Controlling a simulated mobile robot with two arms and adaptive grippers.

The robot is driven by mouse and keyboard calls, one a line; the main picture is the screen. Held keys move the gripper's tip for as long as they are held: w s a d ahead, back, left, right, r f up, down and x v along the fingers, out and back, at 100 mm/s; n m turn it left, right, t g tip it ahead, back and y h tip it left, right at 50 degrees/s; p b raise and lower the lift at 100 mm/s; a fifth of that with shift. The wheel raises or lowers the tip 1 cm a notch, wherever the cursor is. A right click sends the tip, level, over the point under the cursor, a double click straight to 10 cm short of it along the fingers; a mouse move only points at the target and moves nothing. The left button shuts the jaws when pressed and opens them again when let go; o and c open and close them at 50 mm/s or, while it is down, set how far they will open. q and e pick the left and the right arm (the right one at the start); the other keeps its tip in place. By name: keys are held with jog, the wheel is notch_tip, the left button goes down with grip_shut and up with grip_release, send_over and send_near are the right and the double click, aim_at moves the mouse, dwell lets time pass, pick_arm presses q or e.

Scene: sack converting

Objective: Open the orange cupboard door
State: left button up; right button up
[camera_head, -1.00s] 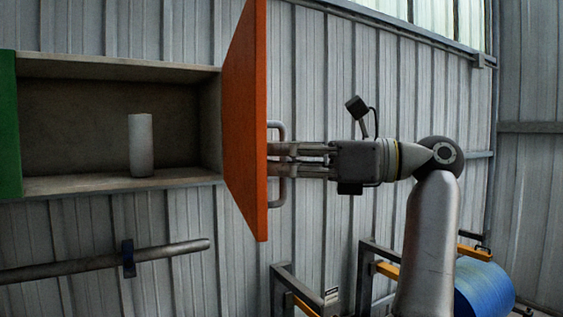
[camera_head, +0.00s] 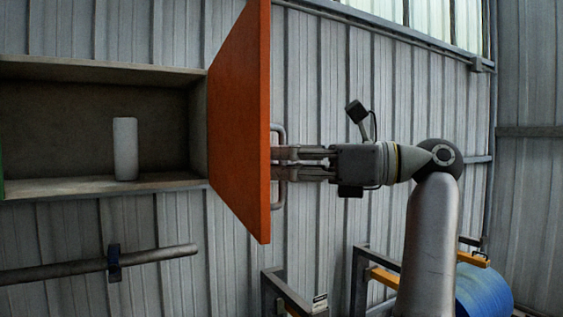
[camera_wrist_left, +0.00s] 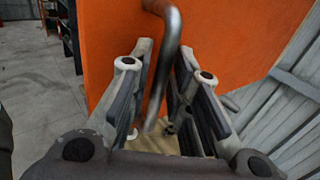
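The orange cupboard door (camera_head: 238,125) stands wide open, swung out from the right side of the cupboard (camera_head: 60,187). Its inner face shows in the head view; its outer face (camera_wrist_left: 235,35) fills much of the left wrist view. A grey metal handle (camera_head: 280,200) is on the outer face. My left gripper (camera_head: 290,162), whose arm comes in from the right here, is at the middle of the handle. In the left wrist view, the handle bar (camera_wrist_left: 165,60) runs between the fingers (camera_wrist_left: 160,110), which look closed about it; the contact is partly hidden. My right gripper is not in view.
A white cylinder (camera_head: 125,150) stands inside the cupboard. A horizontal pipe (camera_head: 70,268) runs below it along the corrugated wall. A metal frame (camera_head: 375,262) and a blue roll (camera_head: 485,290) are at the lower right.

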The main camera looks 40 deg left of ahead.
pick_arm(q)
jog(key=shift+o, duration=0.6)
jog(key=shift+d, duration=0.1)
jog(key=shift+r, duration=0.1)
jog(key=v, duration=0.7)
jog(key=shift+d, duration=0.2)
jog(key=shift+w, duration=0.15)
